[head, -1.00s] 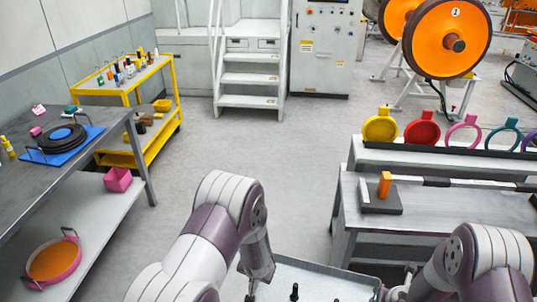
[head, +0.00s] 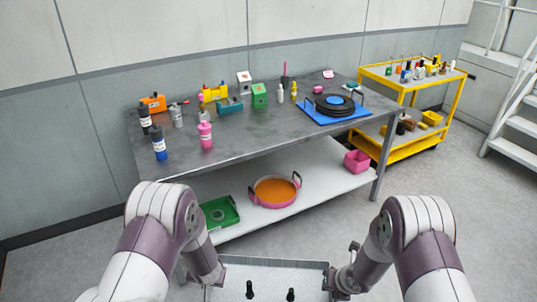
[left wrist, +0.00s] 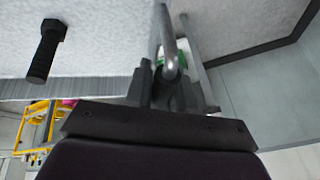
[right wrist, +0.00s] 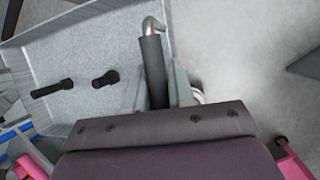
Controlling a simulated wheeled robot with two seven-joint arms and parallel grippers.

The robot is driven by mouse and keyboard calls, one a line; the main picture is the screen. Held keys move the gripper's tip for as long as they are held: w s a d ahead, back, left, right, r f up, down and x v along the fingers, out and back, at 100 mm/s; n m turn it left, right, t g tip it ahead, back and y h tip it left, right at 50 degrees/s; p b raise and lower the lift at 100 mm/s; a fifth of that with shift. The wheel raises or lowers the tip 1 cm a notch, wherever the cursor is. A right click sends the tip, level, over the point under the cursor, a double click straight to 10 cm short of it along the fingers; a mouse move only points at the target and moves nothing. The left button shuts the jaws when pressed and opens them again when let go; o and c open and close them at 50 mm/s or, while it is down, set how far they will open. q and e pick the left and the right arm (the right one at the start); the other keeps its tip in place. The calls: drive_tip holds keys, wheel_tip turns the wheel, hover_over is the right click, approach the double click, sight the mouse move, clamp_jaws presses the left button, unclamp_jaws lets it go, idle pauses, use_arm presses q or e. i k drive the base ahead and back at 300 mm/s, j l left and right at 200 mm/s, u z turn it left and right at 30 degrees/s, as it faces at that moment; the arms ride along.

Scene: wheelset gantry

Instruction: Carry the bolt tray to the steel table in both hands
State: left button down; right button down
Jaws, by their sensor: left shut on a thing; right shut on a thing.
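The bolt tray (head: 272,265) is a pale grey, shallow tray at the bottom of the head view, cut off by the frame edge. Two dark bolts (head: 250,289) (head: 291,294) stand out inside it. My left gripper (head: 217,278) is shut on the tray's left handle, a bent metal bar (left wrist: 166,35) in the left wrist view. My right gripper (head: 341,280) is shut on the right handle (right wrist: 152,55), which has a dark grip. The steel table (head: 250,150) has a dark grey top and stands ahead, beyond the tray.
Bottles, a green box (head: 259,96) and a blue mat (head: 325,113) with black rings crowd the table's back and sides; its front middle is clear. The lower shelf holds a green tray (head: 220,212), a pink pan (head: 275,191) and a pink bin (head: 357,161). A yellow cart (head: 400,140) stands right.

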sight(267, 129)
drive_tip(key=i+l+u, duration=0.2)
drive_tip(key=i+l, duration=0.25)
drive_tip(key=i+l+u, duration=0.2)
drive_tip(key=i+l, duration=0.2)
drive_tip(key=i+l+u, duration=0.2)
drive_tip(key=i+l, duration=0.15)
drive_tip(key=l, duration=0.35)
drive_tip(key=i+l, duration=0.75)
drive_tip(key=i, duration=0.3)
drive_tip(key=i+j, duration=0.35)
drive_tip(key=i, duration=0.15)
drive_tip(key=i+j, duration=0.35)
drive_tip(key=i, duration=0.15)
